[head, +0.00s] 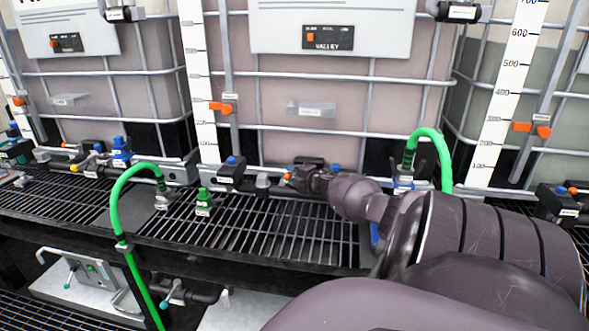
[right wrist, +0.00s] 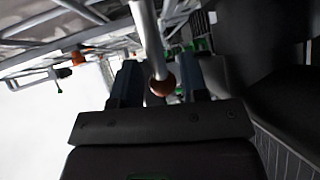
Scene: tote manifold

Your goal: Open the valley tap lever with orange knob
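The VALLEY tote (head: 350,100) stands in the middle of the head view, named by its label plate. My right arm reaches in from the right, and my right gripper (head: 298,176) is at the manifold below this tote. A small orange knob (head: 287,176) shows just left of the gripper tip. Gaps show between knob and fingers, so the gripper is open. The tap body is mostly hidden. My left gripper is out of view.
Green hoses (head: 123,185) arch up left and right (head: 444,160) of the gripper. A black-and-blue fitting (head: 231,172) and a green fitting (head: 203,201) stand to the left. A dark grated shelf (head: 255,228) runs below. More totes stand on both sides.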

